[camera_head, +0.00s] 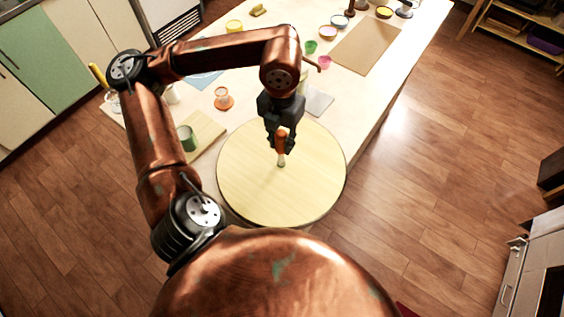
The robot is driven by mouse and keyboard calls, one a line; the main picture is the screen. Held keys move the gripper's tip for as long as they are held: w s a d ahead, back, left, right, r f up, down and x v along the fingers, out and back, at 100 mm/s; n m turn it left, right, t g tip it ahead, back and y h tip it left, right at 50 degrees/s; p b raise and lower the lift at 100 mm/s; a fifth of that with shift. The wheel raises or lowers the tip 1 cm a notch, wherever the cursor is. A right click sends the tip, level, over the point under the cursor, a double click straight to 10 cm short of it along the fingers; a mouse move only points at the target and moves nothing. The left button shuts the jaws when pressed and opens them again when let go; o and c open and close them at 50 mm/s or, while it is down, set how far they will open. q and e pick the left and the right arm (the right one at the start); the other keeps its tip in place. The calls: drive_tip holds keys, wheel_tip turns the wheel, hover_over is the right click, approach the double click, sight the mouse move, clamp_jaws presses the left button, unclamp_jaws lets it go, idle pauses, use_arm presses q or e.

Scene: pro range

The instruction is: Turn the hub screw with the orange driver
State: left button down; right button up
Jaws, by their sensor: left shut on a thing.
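The orange driver (282,148) stands upright over the middle of a round pale yellow disc (250,190). My left gripper (281,132) is shut on the driver from above. The driver's lower end meets or hovers just over the disc's centre; the hub screw is hidden beneath it, and I cannot tell whether they touch. My right gripper is not in view.
A green cup (187,138) on a wooden board and an orange-and-white item (223,98) stand left of the disc. A grey square plate (318,101) lies behind it. A brown mat (366,48) and several small bowls are farther back.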

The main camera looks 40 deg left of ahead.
sight(281, 132)
use_arm(q)
drive_tip(key=shift+r, duration=0.1)
drive_tip(key=shift+r+p, duration=1.8)
drive_tip(key=shift+r, duration=0.65)
